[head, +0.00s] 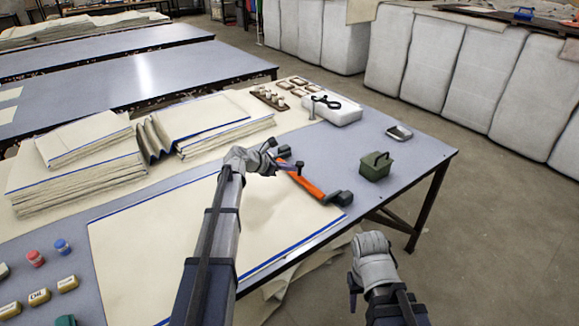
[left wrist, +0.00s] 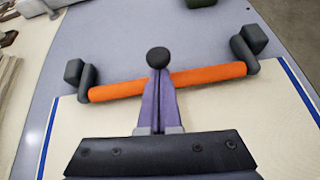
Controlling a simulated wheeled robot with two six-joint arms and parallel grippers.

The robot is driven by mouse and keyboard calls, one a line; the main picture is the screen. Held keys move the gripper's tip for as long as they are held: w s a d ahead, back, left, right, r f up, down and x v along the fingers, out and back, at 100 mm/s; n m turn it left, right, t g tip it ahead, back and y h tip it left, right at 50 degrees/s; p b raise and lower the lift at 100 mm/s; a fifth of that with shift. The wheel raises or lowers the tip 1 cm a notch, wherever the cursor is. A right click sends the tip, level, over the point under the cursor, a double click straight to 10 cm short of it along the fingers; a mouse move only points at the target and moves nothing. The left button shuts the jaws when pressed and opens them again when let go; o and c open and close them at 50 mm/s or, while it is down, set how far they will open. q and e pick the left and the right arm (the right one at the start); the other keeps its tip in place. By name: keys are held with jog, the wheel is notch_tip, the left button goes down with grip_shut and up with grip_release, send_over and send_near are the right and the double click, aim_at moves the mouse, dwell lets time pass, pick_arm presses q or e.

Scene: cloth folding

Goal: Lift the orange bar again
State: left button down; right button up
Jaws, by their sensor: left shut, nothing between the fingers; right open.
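The orange bar (head: 308,186) has a dark block at each end. It lies at the right end of the cream cloth (head: 190,235), which has blue edge lines. In the left wrist view the bar (left wrist: 205,76) runs across the picture, with a dark end at each side. My left gripper (head: 282,160) is at the far end of the bar in the head view. In the left wrist view its purple fingers (left wrist: 157,75) are shut together and overlap the bar's middle, with nothing between them. Contact is unclear. My right gripper (head: 372,258) is open, off the table's front edge, away from the bar.
A green box (head: 376,166) and a small grey tray (head: 399,132) stand on the table's right side. A white block with a dark tool (head: 328,101) is at the back. Folded cloth stacks (head: 75,170) fill the left. Bare table lies right of the bar.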

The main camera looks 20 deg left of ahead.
pick_arm(q)
jog(key=w+r+g+p, duration=0.1)
jog(key=p, duration=0.2)
jog(key=d+r+g+y+p, duration=0.1)
jog(key=p, duration=0.2)
jog(key=w+r+g+y+p, duration=0.1)
jog(key=r+p, duration=0.1)
jog(key=p, duration=0.1)
jog(key=shift+w+d, duration=0.35)
jog(key=shift+d, duration=0.05)
jog(key=w+d+r+g+y+p, duration=0.1)
jog(key=w+d+g+y+p, duration=0.3)
jog(key=w+d+g+p, duration=0.1)
jog(key=shift+w+y+p, duration=0.3)
jog(key=shift+w+p, duration=0.15)
jog(key=shift+w, duration=0.15)
jog(key=shift+w+d, duration=0.2)
jog(key=shift+r, duration=0.1)
